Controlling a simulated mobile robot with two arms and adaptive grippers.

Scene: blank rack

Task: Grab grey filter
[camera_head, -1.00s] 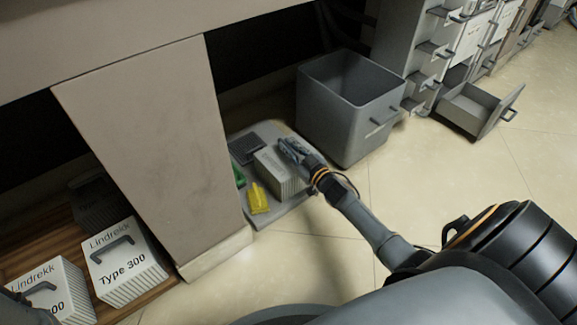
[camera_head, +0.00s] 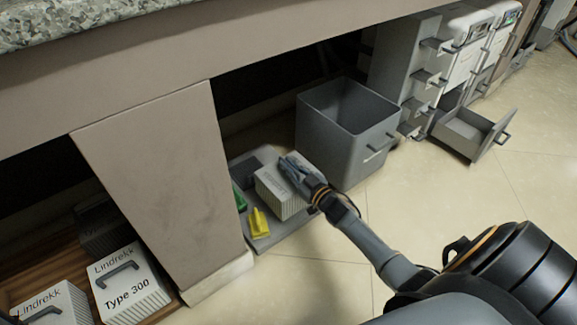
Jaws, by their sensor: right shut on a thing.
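Whether the block is lifted off the mat I cannot tell. My left gripper does not show clearly.
A grey bin (camera_head: 345,125) stands just behind. White Type 300 boxes (camera_head: 128,283) lie left of the panel (camera_head: 160,180). An open drawer (camera_head: 472,132) juts out right.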

